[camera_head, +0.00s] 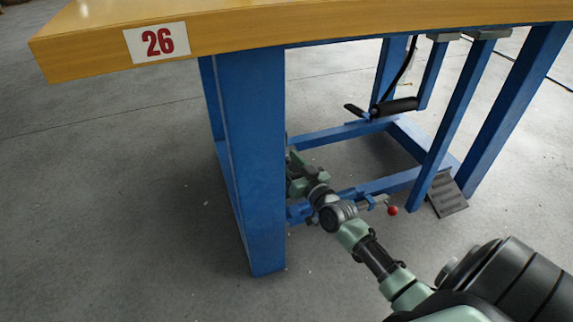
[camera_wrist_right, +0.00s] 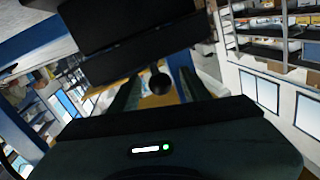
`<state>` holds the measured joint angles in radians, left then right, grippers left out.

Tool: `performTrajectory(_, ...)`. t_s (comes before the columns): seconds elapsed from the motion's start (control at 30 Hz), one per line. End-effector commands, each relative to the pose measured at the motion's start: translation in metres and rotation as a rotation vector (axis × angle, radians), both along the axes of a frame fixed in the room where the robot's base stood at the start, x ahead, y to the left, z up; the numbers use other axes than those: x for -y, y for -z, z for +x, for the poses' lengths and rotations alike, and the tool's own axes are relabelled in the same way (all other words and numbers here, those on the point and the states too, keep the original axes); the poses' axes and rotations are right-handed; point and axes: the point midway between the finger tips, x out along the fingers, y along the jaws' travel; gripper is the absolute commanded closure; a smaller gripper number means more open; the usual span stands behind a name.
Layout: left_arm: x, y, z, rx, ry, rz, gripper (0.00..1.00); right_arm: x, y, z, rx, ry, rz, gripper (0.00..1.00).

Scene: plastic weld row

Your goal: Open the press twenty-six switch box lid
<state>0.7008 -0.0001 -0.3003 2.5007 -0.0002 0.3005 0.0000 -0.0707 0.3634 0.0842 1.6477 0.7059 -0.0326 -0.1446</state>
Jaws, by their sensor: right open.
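The number 26 plate (camera_head: 157,42) is on the front edge of a wooden-topped bench (camera_head: 240,29). My right arm reaches in under the bench from the lower right. My right gripper (camera_head: 293,170) is beside the blue front leg, which partly hides it. In the right wrist view, my right gripper's two fingers (camera_wrist_right: 160,95) are apart, with a dark round knob (camera_wrist_right: 160,83) seen between them. A dark box-like form (camera_wrist_right: 130,38) fills the top of that view, close to the camera. I cannot tell whether it is the switch box or its lid. My left gripper is not in view.
A thick blue leg (camera_head: 253,160) stands close to my right gripper. Blue lower rails (camera_head: 340,133), a red-knobbed lever (camera_head: 391,210), a black handle (camera_head: 395,107) and a grey pedal (camera_head: 446,194) are under the bench. The concrete floor at left is clear.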

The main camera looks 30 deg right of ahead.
Motion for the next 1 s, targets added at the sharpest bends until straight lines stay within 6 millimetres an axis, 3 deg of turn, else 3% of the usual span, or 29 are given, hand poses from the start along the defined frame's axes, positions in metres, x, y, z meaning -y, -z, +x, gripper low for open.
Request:
performTrajectory(0.27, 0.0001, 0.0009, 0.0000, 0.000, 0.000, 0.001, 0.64, 0.0002, -0.0003, 0.0025, -0.001, 0.000, 0.000, 0.53)
performTrajectory(0.43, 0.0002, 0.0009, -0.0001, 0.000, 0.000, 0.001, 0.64, 0.0001, -0.0002, 0.0023, -0.001, 0.000, 0.000, 0.97)
performTrajectory(0.47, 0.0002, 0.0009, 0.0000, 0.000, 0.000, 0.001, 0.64, 0.0001, -0.0001, 0.0023, -0.001, 0.000, 0.000, 1.00)
performTrajectory(1.0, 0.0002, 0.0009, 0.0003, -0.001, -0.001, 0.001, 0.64, 0.0004, 0.0002, 0.0020, -0.001, 0.000, -0.001, 1.00)
